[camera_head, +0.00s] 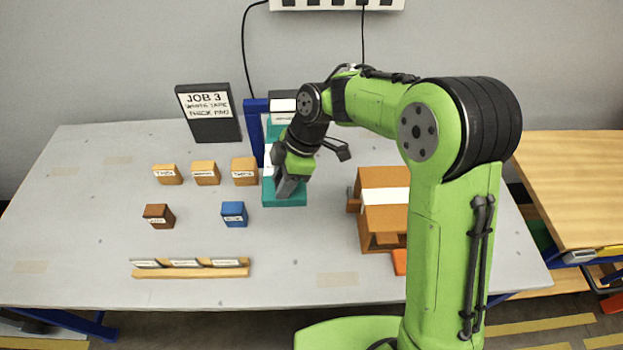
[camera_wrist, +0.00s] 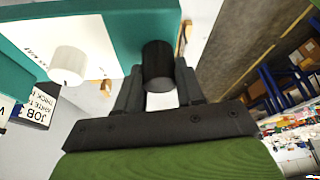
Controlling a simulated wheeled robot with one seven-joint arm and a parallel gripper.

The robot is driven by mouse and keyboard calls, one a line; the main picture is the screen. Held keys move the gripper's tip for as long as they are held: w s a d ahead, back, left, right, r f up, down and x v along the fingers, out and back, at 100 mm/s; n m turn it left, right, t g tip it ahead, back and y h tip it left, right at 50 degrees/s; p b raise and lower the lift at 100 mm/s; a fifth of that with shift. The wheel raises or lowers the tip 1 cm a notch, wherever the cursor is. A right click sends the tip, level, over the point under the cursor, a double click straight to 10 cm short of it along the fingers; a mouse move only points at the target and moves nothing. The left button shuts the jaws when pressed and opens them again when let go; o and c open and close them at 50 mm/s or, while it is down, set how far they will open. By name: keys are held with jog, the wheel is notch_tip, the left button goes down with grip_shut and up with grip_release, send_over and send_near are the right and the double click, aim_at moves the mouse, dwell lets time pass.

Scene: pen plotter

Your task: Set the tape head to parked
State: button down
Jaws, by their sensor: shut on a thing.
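A teal machine (camera_head: 285,198) with a white panel stands at the back middle of the table, mostly hidden behind my arm. My gripper (camera_head: 285,187) reaches down in front of it. In the wrist view, my gripper (camera_wrist: 160,92) is shut on a black cylinder (camera_wrist: 158,62) that stands out from the teal body (camera_wrist: 125,20). A white cylinder (camera_wrist: 68,65) stands apart from it on the white panel to the left. I cannot tell which part is the tape head, nor read its position marks.
A black sign (camera_head: 208,113) reading JOB 3 stands at back left. Several wooden blocks (camera_head: 205,172), a brown block (camera_head: 158,215) and a blue block (camera_head: 234,214) lie left. A labelled wooden rack (camera_head: 190,272) is in front. A brown box-like unit (camera_head: 378,180) stands close on the right.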

aim_at(263, 195)
jog(key=shift+s+a, duration=0.1)
jog(key=shift+a, duration=1.25)
jog(key=shift+r, duration=0.1)
jog(key=c, duration=0.7)
grip_release()
jog(key=shift+a, duration=0.15)
jog(key=p+v, duration=0.3)
jog(key=v, duration=1.2)
jog(key=shift+d+r+p, duration=0.25)
jog(key=shift+r+p, duration=0.05)
jog(key=shift+p, duration=0.05)
